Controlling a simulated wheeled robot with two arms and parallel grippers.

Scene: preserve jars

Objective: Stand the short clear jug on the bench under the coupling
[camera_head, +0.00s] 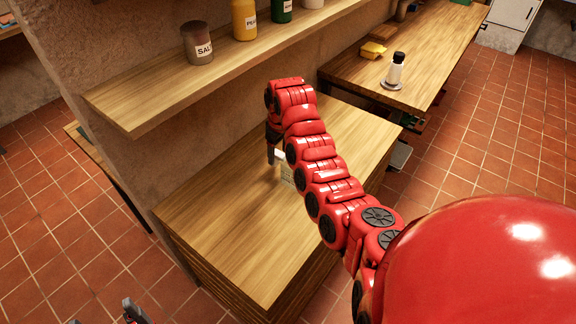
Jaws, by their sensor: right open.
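My red right arm reaches across the wooden bench (230,235). Its dark gripper (273,158) is open and points down, low over the bench near the wall. A small pale, whitish object (281,157) shows right beside the fingers, mostly hidden by my arm. It may be the short clear jug, but I cannot tell, nor whether the fingers are around it or only beside it. I cannot make out a coupling. Parts of my left gripper (132,311) show at the bottom left edge, cut off by the frame.
A wooden shelf (150,105) on the wall above the bench holds a grey salt jar (197,43), a yellow jar (244,20) and a green jar (281,10). A farther counter (440,50) holds a small black-topped bottle (396,68). The bench's front left is clear.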

